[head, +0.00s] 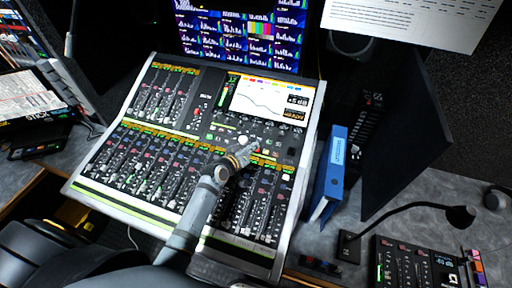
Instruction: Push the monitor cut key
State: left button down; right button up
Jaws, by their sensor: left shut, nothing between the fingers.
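The mixing console (72,187) fills the middle of the head view, tilted, with rows of faders and small lit keys. Its screen (268,98) shows a pale curve at the upper right of the panel. My left gripper (246,143) is shut and empty, over the keys and knobs just below that screen. I cannot tell whether its tips touch the panel. The monitor cut key cannot be picked out; labels are too small to read, and the gripper hides part of the panel. My right gripper is not in view.
A blue binder (329,175) stands close to the console's right side. A gooseneck microphone (460,215) arches over a smaller control panel (408,264) at the lower right. A large monitor (240,32) stands behind the console. Papers (30,93) lie at the left.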

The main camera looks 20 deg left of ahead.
pick_arm(q)
jog(key=shift+r+p, duration=0.35)
jog(key=shift+p, duration=0.1)
jog(key=r+p, duration=0.1)
jog(key=s+r+p, duration=0.1)
jog(key=r+p, duration=0.1)
jog(key=s+r+p, duration=0.1)
jog(key=shift+s+r+p, duration=0.15)
jog(key=shift+r+p, duration=0.2)
jog(key=shift+p, duration=0.05)
